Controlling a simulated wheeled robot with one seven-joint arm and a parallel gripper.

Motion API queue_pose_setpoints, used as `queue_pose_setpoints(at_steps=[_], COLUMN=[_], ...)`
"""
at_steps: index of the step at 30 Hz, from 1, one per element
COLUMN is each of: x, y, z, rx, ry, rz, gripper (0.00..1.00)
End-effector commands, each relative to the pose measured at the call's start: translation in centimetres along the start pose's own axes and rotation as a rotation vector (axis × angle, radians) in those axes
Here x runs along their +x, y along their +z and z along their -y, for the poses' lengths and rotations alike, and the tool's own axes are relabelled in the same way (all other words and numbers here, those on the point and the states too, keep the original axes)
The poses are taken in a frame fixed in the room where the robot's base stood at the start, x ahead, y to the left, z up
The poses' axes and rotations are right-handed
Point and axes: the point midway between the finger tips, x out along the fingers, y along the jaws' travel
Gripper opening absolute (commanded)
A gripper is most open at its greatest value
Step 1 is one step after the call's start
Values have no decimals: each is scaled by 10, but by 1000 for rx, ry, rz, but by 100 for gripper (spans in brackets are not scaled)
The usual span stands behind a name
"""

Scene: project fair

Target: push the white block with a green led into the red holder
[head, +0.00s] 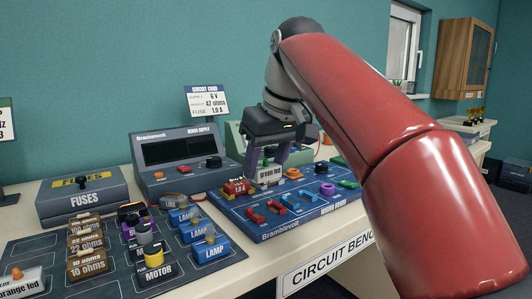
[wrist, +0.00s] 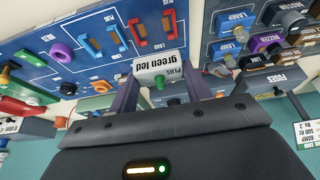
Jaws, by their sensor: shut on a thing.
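The white block labelled "Green led" (head: 270,174) is between the fingers of my gripper (head: 268,160), over the back part of the blue Bramblevolt board (head: 262,236). In the wrist view the block (wrist: 160,64) sits upside down between the two fingertips (wrist: 158,88), with its green led below the label. My gripper is shut on it. Red holders stand on the board in the head view (head: 257,219) and in the wrist view (wrist: 139,32), beside blue ones. I cannot tell whether the block touches the board.
A red and yellow block (head: 236,187) stands left of my gripper. An orange ring (head: 293,173) and a purple ring (head: 327,188) are to the right. A dark mat (head: 110,270) with lamps, resistors and a motor lies at left. The bench supply (head: 180,155) stands behind.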

Motion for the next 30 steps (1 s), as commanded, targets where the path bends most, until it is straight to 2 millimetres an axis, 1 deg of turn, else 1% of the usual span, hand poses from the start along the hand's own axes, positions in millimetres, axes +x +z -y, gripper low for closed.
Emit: queue_pose_setpoints(at_steps=[3,8,15,21,30], x=[17,32,47,53,53], y=[7,13,20,22,22], z=[0,0,0,0,0], rx=[1,1,1,1,1], ry=[0,0,1,1,1], rz=[0,0,-1,-1,-1], gripper=[26,26,26,26,26])
